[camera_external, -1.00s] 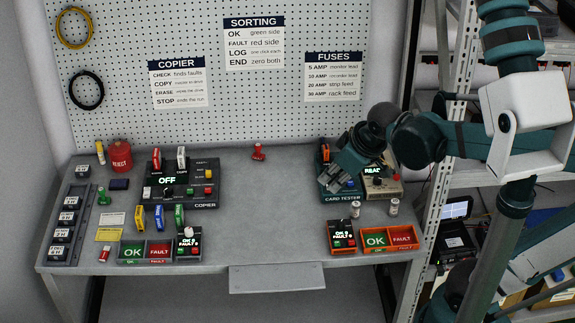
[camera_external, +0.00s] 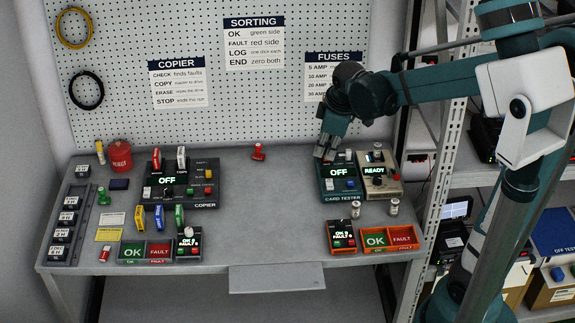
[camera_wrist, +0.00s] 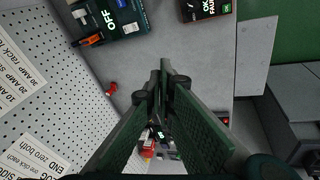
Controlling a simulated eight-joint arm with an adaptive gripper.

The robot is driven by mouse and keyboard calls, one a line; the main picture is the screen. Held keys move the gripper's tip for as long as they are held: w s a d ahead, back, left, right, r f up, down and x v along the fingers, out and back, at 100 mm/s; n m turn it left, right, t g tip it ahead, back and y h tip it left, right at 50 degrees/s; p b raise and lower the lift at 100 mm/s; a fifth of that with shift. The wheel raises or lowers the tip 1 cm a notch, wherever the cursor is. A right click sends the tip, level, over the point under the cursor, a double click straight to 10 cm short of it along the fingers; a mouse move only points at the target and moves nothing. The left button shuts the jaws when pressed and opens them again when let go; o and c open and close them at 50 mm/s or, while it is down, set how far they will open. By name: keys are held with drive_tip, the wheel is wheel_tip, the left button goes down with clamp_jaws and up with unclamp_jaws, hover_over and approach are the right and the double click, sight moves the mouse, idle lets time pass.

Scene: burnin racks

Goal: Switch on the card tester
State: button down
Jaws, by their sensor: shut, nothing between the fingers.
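The card tester (camera_external: 340,184) is a dark teal box at the right of the bench, and its display reads OFF. It also shows at the top of the wrist view (camera_wrist: 112,18), with an orange part at its edge. My gripper (camera_external: 326,146) hangs above the back left corner of the tester in the external view, apart from it as far as I can tell. In the wrist view my gripper (camera_wrist: 165,75) has its fingers together with nothing between them. The tester's switches are small, and some at its back are partly hidden by my gripper.
A beige unit (camera_external: 380,178) reading READY stands right beside the tester. A counter box (camera_external: 342,237) and an orange OK/FAULT tray (camera_external: 390,238) lie in front. The copier (camera_external: 180,182), reading OFF, is at left. A red piece (camera_external: 258,152) stands at the back; mid-bench is clear.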

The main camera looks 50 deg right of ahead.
sight(329, 182)
drive_tip(key=w+d+f+n+g+p, duration=0.1)
drive_tip(key=w+d+f, duration=0.2)
drive_tip(key=d, duration=0.3)
drive_tip(key=w+d+f+n+g+p, duration=0.1)
drive_tip(key=w+d+f+n, duration=0.1)
drive_tip(key=d, duration=0.4)
wheel_tip(329, 182, down, 3)
drive_tip(key=shift+w+r+p, duration=0.2)
drive_tip(key=shift+w+p, duration=0.1)
drive_tip(key=shift+w, duration=0.25)
drive_tip(key=shift+d+f, duration=0.1)
drive_tip(key=shift+f, duration=0.05)
drive_tip(key=shift+w+d+f, duration=0.2)
drive_tip(key=shift+d+f, duration=0.05)
drive_tip(key=shift+f, duration=2)
drive_tip(key=shift+w+d+f, duration=0.2)
drive_tip(key=shift+w+f, duration=0.05)
drive_tip(key=shift+f, duration=2)
drive_tip(key=shift+w+d+f, duration=0.2)
drive_tip(key=shift+d+f, duration=0.05)
drive_tip(key=shift+f, duration=2)
